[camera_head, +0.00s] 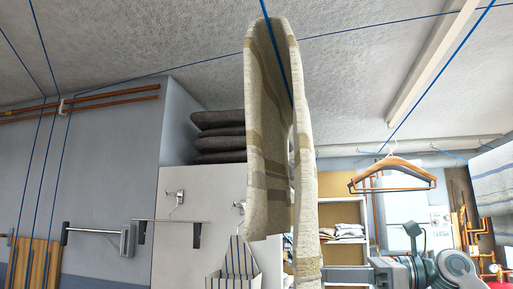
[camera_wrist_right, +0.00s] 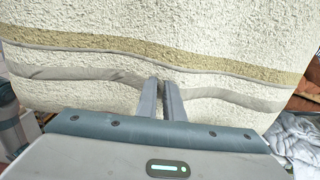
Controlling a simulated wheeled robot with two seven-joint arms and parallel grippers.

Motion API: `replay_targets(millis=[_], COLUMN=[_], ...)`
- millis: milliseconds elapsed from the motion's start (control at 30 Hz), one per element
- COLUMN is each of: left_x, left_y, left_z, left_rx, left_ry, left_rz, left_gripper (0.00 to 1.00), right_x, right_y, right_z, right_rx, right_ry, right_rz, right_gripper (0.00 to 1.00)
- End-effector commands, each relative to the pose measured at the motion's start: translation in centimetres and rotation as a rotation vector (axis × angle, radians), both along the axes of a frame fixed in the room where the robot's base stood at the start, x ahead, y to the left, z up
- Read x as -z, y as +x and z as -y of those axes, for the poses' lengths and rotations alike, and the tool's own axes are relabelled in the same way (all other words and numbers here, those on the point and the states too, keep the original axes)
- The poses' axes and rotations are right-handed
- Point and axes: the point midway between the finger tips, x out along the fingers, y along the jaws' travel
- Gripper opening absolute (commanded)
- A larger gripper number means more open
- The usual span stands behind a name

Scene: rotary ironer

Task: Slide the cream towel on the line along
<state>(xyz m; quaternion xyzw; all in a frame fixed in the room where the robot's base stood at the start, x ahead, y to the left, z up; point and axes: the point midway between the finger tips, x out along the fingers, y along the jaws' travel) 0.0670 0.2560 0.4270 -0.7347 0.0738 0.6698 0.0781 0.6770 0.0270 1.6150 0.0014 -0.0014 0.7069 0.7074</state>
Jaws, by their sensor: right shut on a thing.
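The cream towel (camera_head: 268,130) hangs folded over a blue line (camera_head: 277,55) in the head view, with olive and grey stripes across it. Its near layer reaches below the bottom edge of the picture. In the right wrist view the towel (camera_wrist_right: 150,22) fills the space ahead. My right gripper (camera_wrist_right: 161,98) is shut on the towel, and the cloth puckers at its two fingers. In the head view my right arm comes in at the lower right, and its fingertips are hidden by the towel. My left gripper is not in view.
Dark folded cushions (camera_head: 218,137) lie on top of a white cabinet (camera_head: 190,250) behind the towel. A wooden hanger (camera_head: 392,176) hangs on a line to the right. A striped cloth (camera_head: 497,178) hangs at the far right. More blue lines cross overhead.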

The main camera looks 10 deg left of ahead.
Motion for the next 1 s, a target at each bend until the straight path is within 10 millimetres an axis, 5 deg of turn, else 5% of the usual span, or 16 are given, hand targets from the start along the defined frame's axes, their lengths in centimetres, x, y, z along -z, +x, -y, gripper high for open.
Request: replay_targets(millis=[333, 467, 1000], left_x=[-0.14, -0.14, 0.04], left_y=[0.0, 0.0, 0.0], left_z=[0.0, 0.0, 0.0], left_rx=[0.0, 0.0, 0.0], left_ry=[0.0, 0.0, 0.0], left_rz=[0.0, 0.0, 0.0], left_gripper=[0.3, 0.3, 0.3], right_x=[0.04, 0.03, 0.09], right_y=[0.28, 0.27, 0.27], right_z=[0.01, 0.01, 0.78], right_rx=[0.0, 0.0, 0.0], right_ry=[0.0, 0.0, -0.001], right_rz=[0.0, 0.0, 0.0], right_gripper=[0.0, 0.29, 0.29])
